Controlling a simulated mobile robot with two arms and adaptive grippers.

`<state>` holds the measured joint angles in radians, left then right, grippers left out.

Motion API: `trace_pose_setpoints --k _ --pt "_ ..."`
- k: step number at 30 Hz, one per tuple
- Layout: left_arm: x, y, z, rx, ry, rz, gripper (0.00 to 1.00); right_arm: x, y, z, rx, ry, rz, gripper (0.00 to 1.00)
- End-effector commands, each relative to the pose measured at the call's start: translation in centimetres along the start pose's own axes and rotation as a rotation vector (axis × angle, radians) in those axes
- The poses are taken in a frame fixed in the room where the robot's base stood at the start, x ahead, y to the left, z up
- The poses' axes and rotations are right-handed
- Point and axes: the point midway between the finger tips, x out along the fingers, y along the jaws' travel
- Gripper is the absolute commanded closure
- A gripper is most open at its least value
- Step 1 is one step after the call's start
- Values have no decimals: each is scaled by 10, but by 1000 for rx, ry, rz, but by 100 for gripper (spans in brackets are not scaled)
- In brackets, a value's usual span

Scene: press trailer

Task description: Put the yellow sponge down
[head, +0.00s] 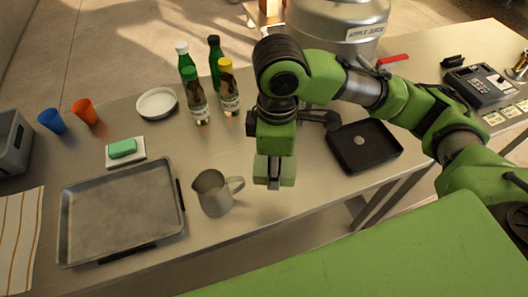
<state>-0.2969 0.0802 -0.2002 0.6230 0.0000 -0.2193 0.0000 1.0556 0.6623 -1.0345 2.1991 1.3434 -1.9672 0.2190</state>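My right gripper (274,178) hangs down over the table, right of the metal jug. It is shut on a pale yellow-green block, the yellow sponge (288,171), which shows on both sides of the grey front finger. The far finger is hidden. The sponge appears to be held above the tabletop, though the gap is hard to judge. A green sponge (122,148) lies on a small white dish (139,157) at the left. My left gripper is not in view.
The metal jug (213,196) stands close left of my gripper, beside a large metal tray (118,219). A black tray (341,155) lies to the right. Bottles (229,88), a white plate (157,103), cups (85,111) and a juice drum (337,18) stand behind. Bare table lies near the jug.

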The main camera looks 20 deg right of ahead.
Motion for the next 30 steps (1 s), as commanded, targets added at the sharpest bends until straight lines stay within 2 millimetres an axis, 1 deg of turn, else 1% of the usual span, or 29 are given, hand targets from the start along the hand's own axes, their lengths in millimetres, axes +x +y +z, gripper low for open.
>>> trace_pose_setpoints --k 1,3,6,9,11,14,18,23,24,25,30 --pt "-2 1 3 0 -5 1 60 0 -4 -6 -100 2 -3 80" --pt "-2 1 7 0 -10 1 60 0 -6 -10 -222 1 -1 80" --pt "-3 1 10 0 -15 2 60 0 -8 -16 -347 3 -1 80" --pt "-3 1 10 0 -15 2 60 0 -8 -18 -417 3 -2 80" --pt "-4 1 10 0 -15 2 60 2 -4 -20 -435 3 -2 80" --pt "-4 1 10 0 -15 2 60 10 11 -23 -440 1 -4 80" --pt "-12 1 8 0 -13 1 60 22 46 -28 -436 -1 -3 80" --pt "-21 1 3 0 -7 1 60 40 84 -35 -436 -1 -3 80" --pt "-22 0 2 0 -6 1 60 51 89 -36 -438 -1 -6 80" --pt "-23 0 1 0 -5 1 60 57 94 -37 -438 -2 -5 80" --pt "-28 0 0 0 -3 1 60 84 115 -41 -440 0 -2 80"
